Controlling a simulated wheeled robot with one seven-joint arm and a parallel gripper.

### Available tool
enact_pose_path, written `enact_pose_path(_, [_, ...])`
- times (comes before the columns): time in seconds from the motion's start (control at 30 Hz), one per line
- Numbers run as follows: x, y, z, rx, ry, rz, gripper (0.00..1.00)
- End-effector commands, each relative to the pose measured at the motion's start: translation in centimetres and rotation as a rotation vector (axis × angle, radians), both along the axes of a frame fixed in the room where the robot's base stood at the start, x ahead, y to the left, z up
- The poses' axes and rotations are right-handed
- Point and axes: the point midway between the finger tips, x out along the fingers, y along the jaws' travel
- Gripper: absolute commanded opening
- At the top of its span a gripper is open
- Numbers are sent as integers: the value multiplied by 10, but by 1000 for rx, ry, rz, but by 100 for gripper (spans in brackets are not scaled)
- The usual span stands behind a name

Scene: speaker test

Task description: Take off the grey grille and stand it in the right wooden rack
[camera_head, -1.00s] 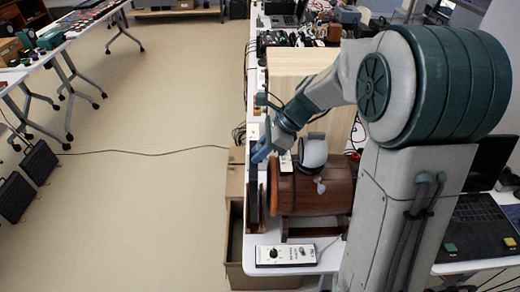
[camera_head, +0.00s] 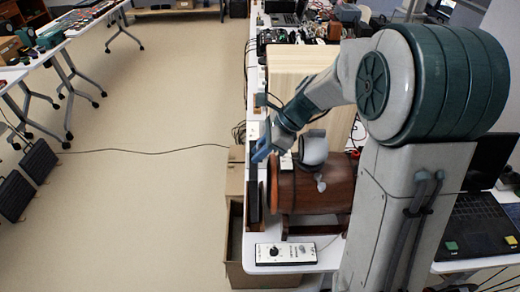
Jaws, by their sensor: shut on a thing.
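A brown wooden barrel-shaped speaker (camera_head: 318,188) lies on its side in a cradle on the white table, its round front facing left. My gripper (camera_head: 261,152) is at the upper left of that front, with blue fingers pointing down and left. It is shut on what looks like the grey grille (camera_head: 261,202), seen nearly edge-on just left of the speaker's front. The fingertips' contact is too small to see clearly. A dark upright panel (camera_head: 252,192) stands along the table's left edge beside it. I cannot clearly tell the wooden racks apart here.
A white control box (camera_head: 285,253) with a black knob lies at the table's front edge. A pale wooden box (camera_head: 300,62) stands behind the speaker. Cardboard boxes (camera_head: 236,245) are below the table's left edge. The floor (camera_head: 160,190) to the left is mostly open, with a cable across it.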

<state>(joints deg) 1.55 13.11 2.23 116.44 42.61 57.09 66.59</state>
Motion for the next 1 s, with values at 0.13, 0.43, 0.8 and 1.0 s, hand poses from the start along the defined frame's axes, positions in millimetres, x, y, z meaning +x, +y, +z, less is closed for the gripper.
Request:
enact_pose_path(0.13, [0,0,-3,0,0,0,0])
enact_pose_path(0.43, [0,0,-7,0,0,0,0])
enact_pose_path(0.8, [0,0,-13,0,0,0,0])
enact_pose_path(1.0, [0,0,-16,0,0,0,0])
